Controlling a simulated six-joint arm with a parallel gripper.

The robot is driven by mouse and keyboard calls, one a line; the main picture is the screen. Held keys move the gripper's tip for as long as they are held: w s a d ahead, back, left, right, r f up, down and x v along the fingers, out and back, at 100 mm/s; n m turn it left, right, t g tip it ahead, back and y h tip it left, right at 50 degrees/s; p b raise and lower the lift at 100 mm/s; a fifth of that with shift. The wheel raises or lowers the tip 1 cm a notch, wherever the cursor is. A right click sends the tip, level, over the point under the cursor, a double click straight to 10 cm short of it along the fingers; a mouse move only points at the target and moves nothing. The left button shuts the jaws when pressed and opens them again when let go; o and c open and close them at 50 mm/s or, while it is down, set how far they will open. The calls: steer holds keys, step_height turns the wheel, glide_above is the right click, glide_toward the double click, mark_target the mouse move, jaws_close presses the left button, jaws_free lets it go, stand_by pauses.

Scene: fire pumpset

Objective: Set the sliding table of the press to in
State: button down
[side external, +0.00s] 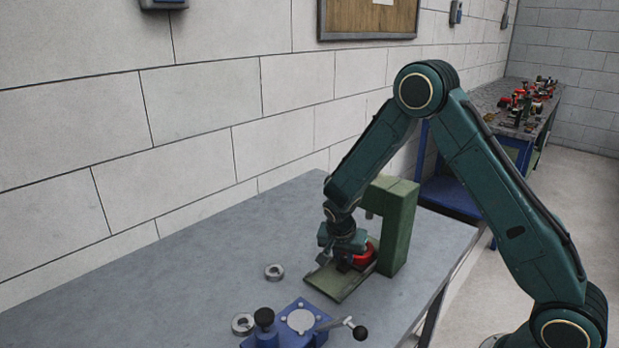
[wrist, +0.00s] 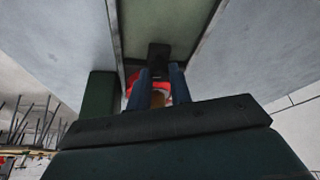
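The press is a green C-shaped frame (side external: 399,222) on the grey bench, right of my gripper in the side view. Its sliding table is a flat green plate (side external: 335,283) that sticks out toward the front left; it also shows in the wrist view (wrist: 160,22). A red round part (side external: 364,257) sits at the plate, beside my gripper and partly hidden by it. My gripper (side external: 342,262) is low over the plate. In the wrist view its two blue fingers (wrist: 161,80) stand apart with a black block (wrist: 159,55) at their tips. Whether they grip it is unclear.
A blue fixture (side external: 300,322) with a black knob and lever stands at the bench front. Two metal rings lie nearby, one (side external: 274,271) alone and one (side external: 242,324) beside the fixture. The bench's left part is clear; a wall runs behind.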

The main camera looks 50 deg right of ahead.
steer(key=shift+d+r, duration=0.1)
steer(key=shift+d, duration=2.35)
steer(key=c, duration=1.5)
jaws_free()
steer(key=shift+c, duration=0.2)
steer(key=v, duration=1.3)
steer(key=shift+a+r, duration=0.3)
steer(key=shift+a, duration=0.1)
